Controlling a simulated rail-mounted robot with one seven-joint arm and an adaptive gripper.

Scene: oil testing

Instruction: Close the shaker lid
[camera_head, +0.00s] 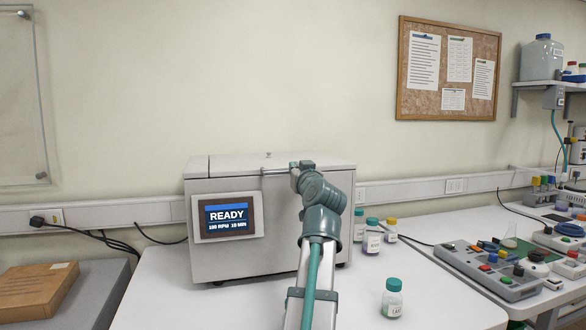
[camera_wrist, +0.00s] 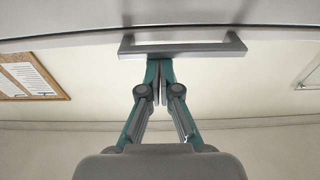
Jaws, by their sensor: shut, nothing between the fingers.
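The shaker (camera_head: 235,250) is a light grey box on the white bench, with a screen reading READY on its front. Its lid (camera_head: 235,164) looks flat across the top of the box in the head view; I see no clear gap. The lid handle (camera_head: 277,171), a metal bar, runs along the front edge and also shows in the wrist view (camera_wrist: 200,48). My gripper (camera_wrist: 160,65) is shut and empty, its fingertips at the middle of the bar; I cannot tell whether they touch it. In the head view my arm hides part of the shaker's right front.
Several capped bottles stand right of the shaker, and a green-capped bottle (camera_head: 392,298) stands nearer the front. A grey control box (camera_head: 488,270) with coloured buttons lies further right. A brown box (camera_head: 38,290) is at the left. The bench front left of my arm is clear.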

